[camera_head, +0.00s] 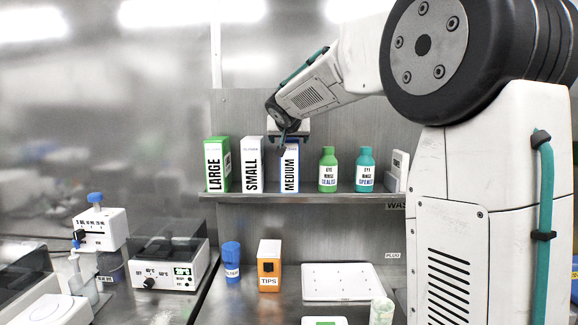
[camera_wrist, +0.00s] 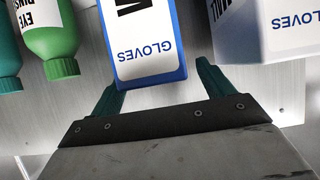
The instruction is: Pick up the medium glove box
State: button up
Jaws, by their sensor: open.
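The medium glove box (camera_head: 289,170) is a white box with a blue edge and the word MEDIUM. It stands upright on the shelf between the small glove box (camera_head: 252,165) and a green eye rinse bottle (camera_head: 328,170). In the wrist view its end marked GLOVES (camera_wrist: 150,50) shows upside down. My gripper (camera_wrist: 160,88) is open, with its green fingers to either side of the near end of the medium box. The fingertips are at or just short of the box, and I cannot tell whether they touch it. In the head view my gripper (camera_head: 288,137) is at the box's top.
The large glove box (camera_head: 217,165) stands at the left of the shelf (camera_head: 300,198). A teal eye rinse bottle (camera_head: 365,170) stands right of the green one. In the wrist view the small box (camera_wrist: 265,30) is close to one finger. Below are an orange tips box (camera_head: 269,266) and a white tray (camera_head: 340,282).

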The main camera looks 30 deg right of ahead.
jog(key=shift+x, duration=1.05)
jog(key=c, duration=1.5)
jog(key=shift+c, duration=0.9)
jog(key=shift+r, duration=0.15)
